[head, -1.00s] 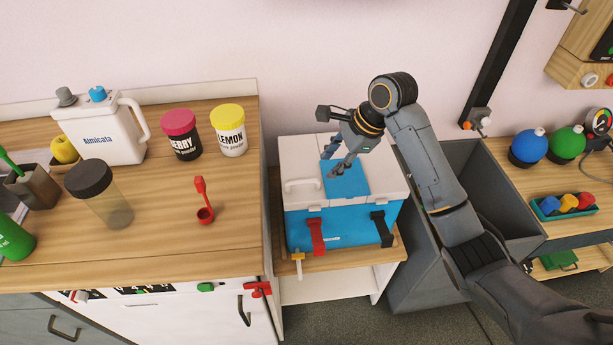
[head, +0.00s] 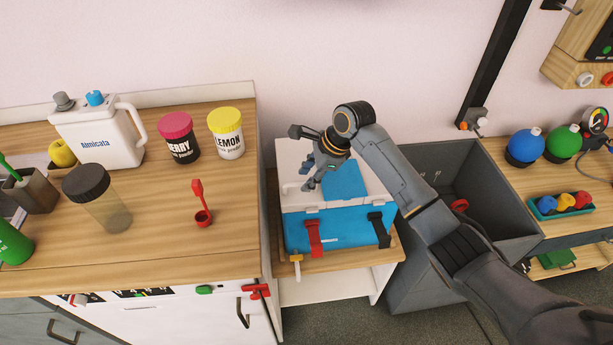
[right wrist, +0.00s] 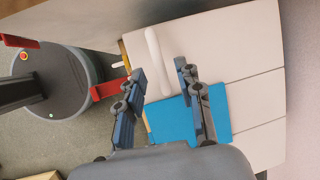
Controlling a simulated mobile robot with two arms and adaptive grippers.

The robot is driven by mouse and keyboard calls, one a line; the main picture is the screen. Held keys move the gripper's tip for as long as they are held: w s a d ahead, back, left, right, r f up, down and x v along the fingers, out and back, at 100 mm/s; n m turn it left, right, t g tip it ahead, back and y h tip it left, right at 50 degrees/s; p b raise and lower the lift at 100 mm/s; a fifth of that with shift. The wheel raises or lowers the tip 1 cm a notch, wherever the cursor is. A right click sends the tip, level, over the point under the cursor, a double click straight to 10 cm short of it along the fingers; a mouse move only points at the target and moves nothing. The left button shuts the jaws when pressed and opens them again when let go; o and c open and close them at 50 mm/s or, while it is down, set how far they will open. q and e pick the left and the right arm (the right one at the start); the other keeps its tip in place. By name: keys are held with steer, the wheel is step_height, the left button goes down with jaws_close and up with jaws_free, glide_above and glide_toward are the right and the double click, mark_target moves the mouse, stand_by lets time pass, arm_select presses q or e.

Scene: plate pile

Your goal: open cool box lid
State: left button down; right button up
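The cool box (head: 340,231) has a blue body and a white lid (head: 376,177) with a blue panel on top. The lid is shut. A white handle (head: 297,187) stands on the lid's left part; it also shows in the right wrist view (right wrist: 158,62). A red latch (head: 314,238) and a black latch (head: 379,231) are on the front. My right gripper (head: 312,178) is over the lid, close to the handle. In the right wrist view its fingers (right wrist: 158,92) are apart and empty, with the handle just beyond their tips. My left gripper is out of view.
The box stands on a low wooden stand (head: 350,257) between a taller counter (head: 150,235) on the left and a grey open bin (head: 480,195) on the right. Jars, a jug and a red scoop (head: 201,205) stand on the counter. The wall is close behind.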

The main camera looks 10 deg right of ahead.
steer(key=shift+w+a+f, duration=0.1)
steer(key=shift+a+f, duration=0.05)
steer(key=shift+f, duration=0.3)
jaws_close()
steer(key=shift+w+r+p, duration=0.1)
steer(key=shift+r+p, duration=0.45)
steer(key=shift+p, duration=0.15)
steer(key=w+r+p, duration=0.6)
steer(key=w+r, duration=0.2)
steer(key=r, duration=0.2)
steer(key=shift+w+r, duration=0.2)
steer(key=shift+w, duration=0.2)
steer(key=shift+f+p, duration=0.1)
steer(key=shift+p, duration=0.2)
